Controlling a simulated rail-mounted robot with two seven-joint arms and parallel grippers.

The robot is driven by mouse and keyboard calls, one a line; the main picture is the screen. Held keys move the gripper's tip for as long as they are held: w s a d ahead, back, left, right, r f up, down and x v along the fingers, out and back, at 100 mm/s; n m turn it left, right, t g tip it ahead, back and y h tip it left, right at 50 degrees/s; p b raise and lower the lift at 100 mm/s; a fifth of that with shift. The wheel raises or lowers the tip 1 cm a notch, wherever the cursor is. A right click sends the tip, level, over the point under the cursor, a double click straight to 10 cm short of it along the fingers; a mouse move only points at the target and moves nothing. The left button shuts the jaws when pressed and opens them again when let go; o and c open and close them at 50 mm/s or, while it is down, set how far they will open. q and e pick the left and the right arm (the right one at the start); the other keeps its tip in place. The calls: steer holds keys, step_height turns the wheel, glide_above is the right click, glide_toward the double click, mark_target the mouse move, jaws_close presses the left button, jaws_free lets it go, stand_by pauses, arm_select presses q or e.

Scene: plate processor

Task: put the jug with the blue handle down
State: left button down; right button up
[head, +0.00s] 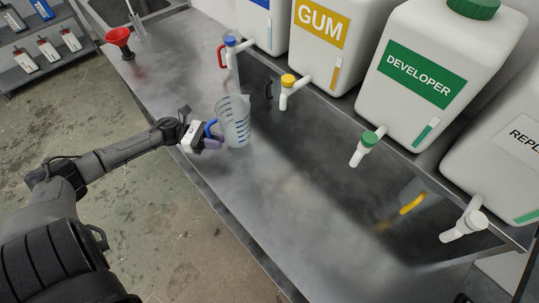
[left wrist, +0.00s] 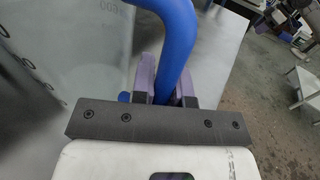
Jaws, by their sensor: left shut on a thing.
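The clear jug with the blue handle (head: 233,122) is upright at the left part of the metal bench, with blue markings on its wall. My left gripper (head: 209,141) is on its left side, shut on the blue handle (head: 210,128). In the left wrist view the blue handle (left wrist: 177,40) runs between the purple fingers of the gripper (left wrist: 166,88), and the clear jug wall (left wrist: 75,50) fills the left. The jug's base is at or very close to the bench top; I cannot tell whether it touches. My right gripper is not in view.
The metal bench (head: 215,178) is clear in front of the jug. A dark sunken trough (head: 310,150) lies to the right, below white containers with taps, including the developer container (head: 400,110). A yellow handle (head: 412,204) shows there.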

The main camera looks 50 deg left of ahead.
arm_select(q)
steer(key=shift+f+p+x, duration=0.15)
steer(key=shift+f+x, duration=0.4)
steer(key=shift+x, duration=2)
steer(key=shift+f+p+x, duration=0.2)
steer(key=shift+f+x, duration=0.35)
steer(key=shift+x, duration=2)
steer(key=shift+f+p+x, duration=0.15)
steer(key=shift+f+x, duration=0.45)
steer(key=shift+x, duration=1.95)
steer(key=shift+s, duration=0.1)
steer(key=shift+f, duration=0.2)
steer(key=c, duration=1.1)
jaws_free()
steer(key=shift+r, duration=0.1)
steer(key=shift+r, duration=0.2)
steer(key=b+v, duration=0.1)
steer(key=v, duration=1.1)
steer(key=shift+f, duration=0.15)
